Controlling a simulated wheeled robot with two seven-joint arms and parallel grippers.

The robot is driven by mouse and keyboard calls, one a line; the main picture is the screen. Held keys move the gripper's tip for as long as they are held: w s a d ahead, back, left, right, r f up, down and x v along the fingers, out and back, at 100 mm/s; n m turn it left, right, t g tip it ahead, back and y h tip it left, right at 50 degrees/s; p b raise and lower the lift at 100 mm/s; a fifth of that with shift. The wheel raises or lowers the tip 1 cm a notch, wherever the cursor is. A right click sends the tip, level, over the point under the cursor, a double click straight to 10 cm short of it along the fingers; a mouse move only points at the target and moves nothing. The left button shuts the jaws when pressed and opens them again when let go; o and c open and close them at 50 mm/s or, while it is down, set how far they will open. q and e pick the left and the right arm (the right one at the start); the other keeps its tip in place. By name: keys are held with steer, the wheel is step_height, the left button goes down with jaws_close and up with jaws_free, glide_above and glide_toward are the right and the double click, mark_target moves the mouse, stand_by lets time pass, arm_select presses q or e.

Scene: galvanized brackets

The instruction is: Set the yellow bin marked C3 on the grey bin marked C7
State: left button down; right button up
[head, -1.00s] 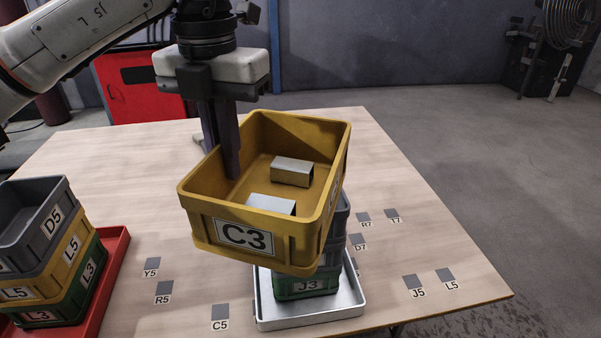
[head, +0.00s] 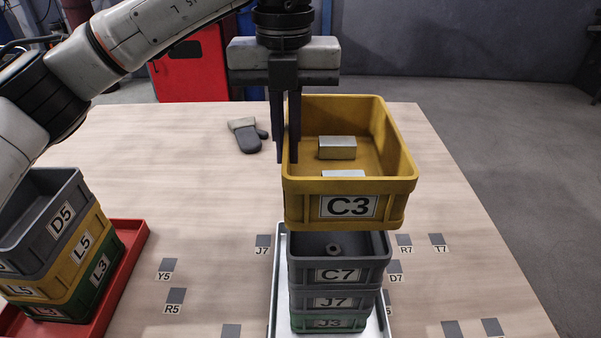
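The yellow bin C3 (head: 300,212) holds two galvanized brackets (head: 337,148). My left gripper (head: 287,158) is shut on the left wall of the yellow bin, one finger inside and one outside. The bin hangs roughly level above and slightly behind the grey bin C7 (head: 303,272). C7 is the top of a stack, above the grey bin J7 (head: 302,301) and the green bin J3 (head: 302,324). A small round part shows inside C7; the yellow bin hides C7's back. My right gripper is not in view.
The stack stands on a silver tray (head: 280,290). A red tray (head: 128,250) at left holds a stack with bins D5 (head: 40,215), L5 (head: 85,245) and L3 (head: 100,270). Marked squares dot the otherwise clear wooden table.

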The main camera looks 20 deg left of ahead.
arm_select(q)
step_height(320, 180, down, 5)
steer(key=shift+f, duration=0.1)
stand_by(0.3)
steer(key=shift+f+b, duration=0.35)
steer(key=shift+f, duration=0.25)
steer(key=c, duration=1.9)
jaws_free()
steer(key=shift+c, duration=0.2)
step_height(320, 180, up, 13)
steer(key=shift+r+p, duration=0.15)
steer(key=shift+p, duration=0.6)
